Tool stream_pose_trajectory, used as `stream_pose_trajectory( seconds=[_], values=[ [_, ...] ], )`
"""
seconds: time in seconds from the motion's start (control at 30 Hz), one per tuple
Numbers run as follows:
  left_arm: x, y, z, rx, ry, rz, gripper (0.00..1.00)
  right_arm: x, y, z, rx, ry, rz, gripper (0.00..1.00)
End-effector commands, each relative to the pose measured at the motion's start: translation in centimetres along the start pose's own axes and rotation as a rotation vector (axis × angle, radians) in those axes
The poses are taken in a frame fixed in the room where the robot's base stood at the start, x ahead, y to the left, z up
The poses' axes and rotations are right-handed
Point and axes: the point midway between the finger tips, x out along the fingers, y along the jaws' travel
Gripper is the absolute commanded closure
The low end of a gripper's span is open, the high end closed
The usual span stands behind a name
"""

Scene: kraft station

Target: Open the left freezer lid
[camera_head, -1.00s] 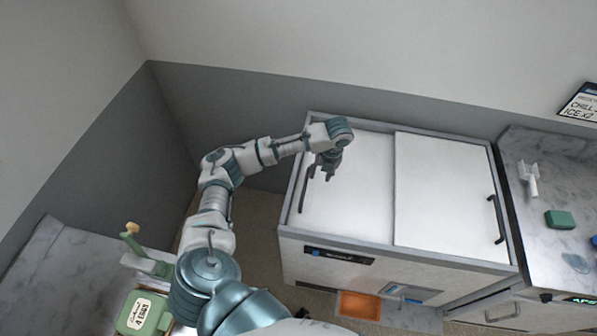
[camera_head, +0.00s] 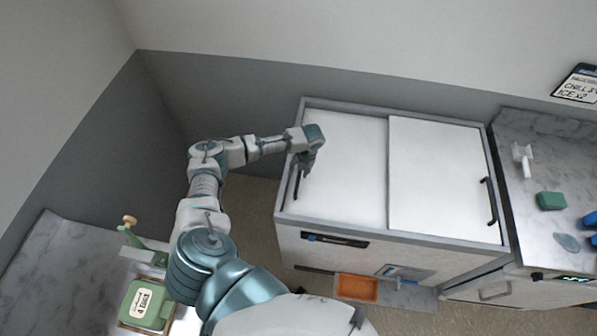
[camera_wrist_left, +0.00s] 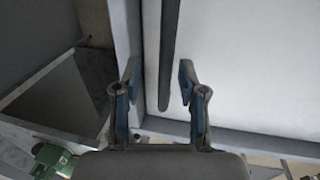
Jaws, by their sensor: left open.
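The chest freezer has two flat white lids side by side. The left freezer lid (camera_head: 345,170) lies flat in the frame, with a dark bar handle (camera_head: 297,186) along its left edge. My left gripper (camera_head: 303,171) points down over that handle. In the left wrist view the gripper (camera_wrist_left: 158,82) is open, with the dark handle (camera_wrist_left: 169,45) between the lines of its two fingers, nearer the right one. The fingers look apart from the handle; their height over it is hard to tell. My right gripper is out of view.
The right lid (camera_head: 435,185) has its own handle (camera_head: 488,201) at its right edge. A marble counter (camera_head: 530,225) with a green block (camera_head: 551,201) stands to the right. An orange bin (camera_head: 357,288) is at the freezer's front. A grey wall (camera_head: 250,115) is behind.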

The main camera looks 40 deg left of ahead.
Motion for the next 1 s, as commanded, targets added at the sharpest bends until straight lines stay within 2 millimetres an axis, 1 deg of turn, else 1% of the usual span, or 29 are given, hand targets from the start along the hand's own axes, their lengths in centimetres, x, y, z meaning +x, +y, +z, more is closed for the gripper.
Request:
stream_pose_trajectory(
  seconds=[0.13,0.43,0.47,0.5,0.57,0.6,0.63,0.83,1.0],
  values=[
    [1.1,-0.3,-0.1,0.001,-0.002,0.003,0.59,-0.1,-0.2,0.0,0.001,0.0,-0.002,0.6],
    [1.5,-0.1,0.0,0.002,-0.001,0.001,0.59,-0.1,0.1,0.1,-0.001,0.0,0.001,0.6],
    [1.5,0.0,0.0,0.002,0.0,0.0,0.61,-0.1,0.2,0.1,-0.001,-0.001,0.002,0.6],
    [1.6,0.0,0.0,0.002,0.0,0.0,0.71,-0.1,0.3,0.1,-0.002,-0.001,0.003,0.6],
    [1.6,0.0,0.0,0.001,0.0,-0.001,0.86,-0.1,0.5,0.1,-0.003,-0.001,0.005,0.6],
    [1.6,0.0,0.0,0.001,0.0,-0.001,0.96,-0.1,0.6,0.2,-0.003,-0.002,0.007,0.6],
    [1.6,0.0,0.1,0.001,0.0,-0.001,1.0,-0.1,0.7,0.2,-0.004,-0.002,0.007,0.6],
    [1.6,0.0,0.1,0.001,0.0,0.001,1.0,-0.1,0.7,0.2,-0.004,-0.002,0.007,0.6],
    [1.7,-0.4,0.5,0.0,-0.001,0.001,1.0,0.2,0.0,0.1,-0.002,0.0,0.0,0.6]
  ],
)
